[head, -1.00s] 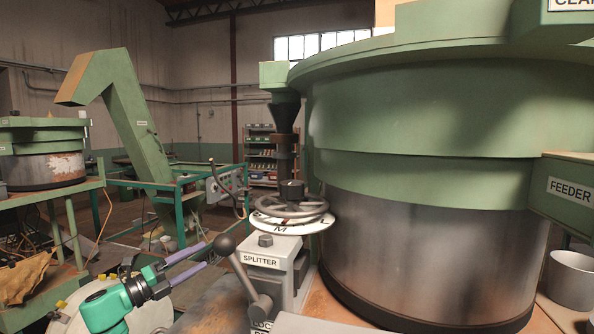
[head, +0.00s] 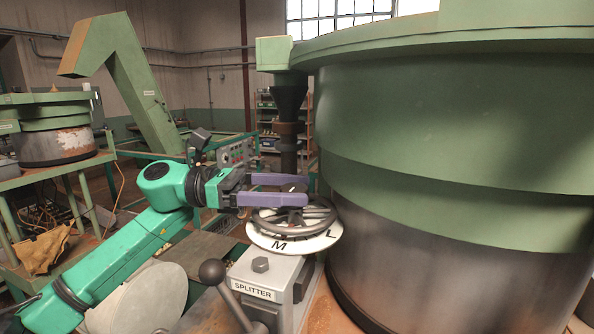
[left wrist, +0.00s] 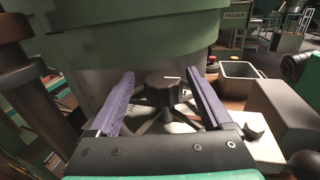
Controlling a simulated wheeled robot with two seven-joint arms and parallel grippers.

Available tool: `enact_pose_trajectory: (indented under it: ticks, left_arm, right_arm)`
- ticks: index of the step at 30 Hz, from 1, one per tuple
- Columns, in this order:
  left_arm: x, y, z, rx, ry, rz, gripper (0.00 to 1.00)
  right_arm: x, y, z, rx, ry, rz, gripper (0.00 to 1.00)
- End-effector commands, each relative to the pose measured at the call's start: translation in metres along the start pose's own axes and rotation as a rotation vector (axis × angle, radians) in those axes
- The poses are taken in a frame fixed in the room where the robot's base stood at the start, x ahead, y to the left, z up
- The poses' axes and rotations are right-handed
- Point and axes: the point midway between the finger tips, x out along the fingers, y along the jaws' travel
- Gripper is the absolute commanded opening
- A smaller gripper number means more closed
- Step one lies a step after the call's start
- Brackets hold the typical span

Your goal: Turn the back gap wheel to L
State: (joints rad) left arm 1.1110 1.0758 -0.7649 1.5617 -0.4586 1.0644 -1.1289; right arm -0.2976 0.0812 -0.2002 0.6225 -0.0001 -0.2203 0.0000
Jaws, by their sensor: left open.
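The back gap wheel (head: 322,216) is a dark grey spoked handwheel lying flat above a white dial (head: 305,246). The dial shows M at the front and L at the right; its other marks are hidden. My left gripper (head: 306,190) is open, its two purple fingers level just over the wheel. In the left wrist view the wheel's dark hub (left wrist: 162,92) stands between the open fingers, with a gap on each side, and a pale line on top. I cannot tell whether the fingers touch the spokes or rim. My right gripper is not in view.
The grey splitter block (head: 258,272) with its ball-ended lever (head: 212,272) stands in front of the wheel. A large green and steel bowl (head: 440,150) rises close on the right. A dark post (head: 289,125) stands behind the wheel. A green chute (head: 140,100) is at back left.

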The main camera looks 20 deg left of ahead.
Motion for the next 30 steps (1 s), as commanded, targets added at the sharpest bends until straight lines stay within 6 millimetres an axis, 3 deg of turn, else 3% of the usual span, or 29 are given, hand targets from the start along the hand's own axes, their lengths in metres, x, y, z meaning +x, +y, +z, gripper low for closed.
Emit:
enact_pose_trajectory:
  ticks: [3,10,11,15,17,30]
  left_arm:
    - [0.01,0.0,0.001,0.001,0.0,0.001,0.83]
    - [0.012,0.0,-0.001,0.0,0.0,0.001,0.83]
    - [0.011,0.0,-0.001,0.0,0.0,0.001,0.75]
    - [0.011,0.0,-0.001,0.0,0.0,0.001,0.22]
    - [0.011,0.0,-0.001,0.0,0.0,0.001,0.0]
    - [0.011,0.0,-0.004,0.0,0.001,0.078,0.0]
  right_arm:
    - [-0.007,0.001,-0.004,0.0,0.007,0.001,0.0]
    - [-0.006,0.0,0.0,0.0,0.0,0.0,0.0]
    - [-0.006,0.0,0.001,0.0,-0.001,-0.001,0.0]
    - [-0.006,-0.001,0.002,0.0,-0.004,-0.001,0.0]
    - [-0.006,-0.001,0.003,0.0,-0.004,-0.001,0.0]
    - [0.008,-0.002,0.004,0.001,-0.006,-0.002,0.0]
